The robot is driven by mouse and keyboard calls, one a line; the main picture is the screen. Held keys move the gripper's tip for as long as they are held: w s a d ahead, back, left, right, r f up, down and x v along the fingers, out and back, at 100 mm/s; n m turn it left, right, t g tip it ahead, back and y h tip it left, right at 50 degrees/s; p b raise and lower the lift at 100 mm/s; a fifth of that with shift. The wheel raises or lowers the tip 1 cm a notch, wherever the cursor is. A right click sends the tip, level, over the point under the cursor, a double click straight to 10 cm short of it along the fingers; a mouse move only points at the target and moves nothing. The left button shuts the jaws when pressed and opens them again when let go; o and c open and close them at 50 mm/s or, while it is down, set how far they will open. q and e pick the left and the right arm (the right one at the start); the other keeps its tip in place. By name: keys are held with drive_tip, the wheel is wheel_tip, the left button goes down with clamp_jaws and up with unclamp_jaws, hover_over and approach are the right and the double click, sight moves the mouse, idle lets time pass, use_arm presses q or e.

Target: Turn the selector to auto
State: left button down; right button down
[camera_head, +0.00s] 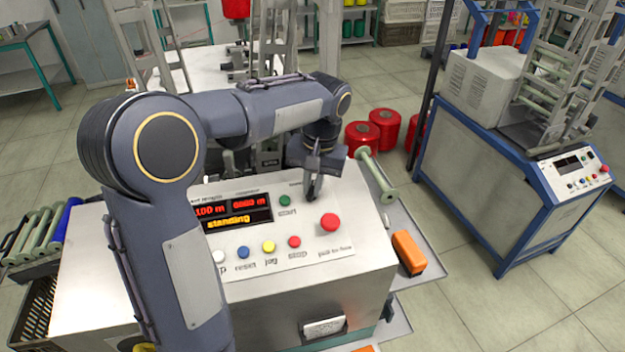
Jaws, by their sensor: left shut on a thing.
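My left arm reaches over the winding machine's control panel (320,265). My left gripper (313,195) points down at the panel's upper right, just right of the green button (285,201). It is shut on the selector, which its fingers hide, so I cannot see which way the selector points. The display (237,213) shows red figures and the yellow word "standing". My right gripper is not in view.
A large red button (330,222) sits close below the gripper. White, blue, yellow and red buttons (294,242) line the panel's lower part. An orange object (408,252) and a pale green tube (375,173) lie to the right. A second machine (500,165) stands farther right.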

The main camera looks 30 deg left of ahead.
sight(316, 199)
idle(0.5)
use_arm(q)
drive_tip(key=c, duration=1.5)
unclamp_jaws()
drive_tip(key=shift+r, duration=0.1)
drive_tip(key=r, duration=0.5)
drive_tip(key=d+r, duration=0.1)
drive_tip(key=r, duration=0.1)
drive_tip(key=shift+w+r, duration=0.1)
drive_tip(key=shift+r, duration=0.2)
drive_tip(key=shift+a, duration=0.1)
drive_tip(key=s+d+f+t+h, duration=0.1)
drive_tip(key=s+d+f+t, duration=0.1)
drive_tip(key=s, duration=0.5)
drive_tip(key=s+d+f+m+t+h, duration=0.1)
drive_tip(key=s+f, duration=0.3)
drive_tip(key=s, duration=0.4)
drive_tip(key=s+d+f+t+h, duration=0.3)
drive_tip(key=s, duration=0.4)
drive_tip(key=shift+s+d+f+m, duration=0.2)
drive_tip(key=shift+f+m, duration=0.05)
drive_tip(key=shift+m, duration=0.05)
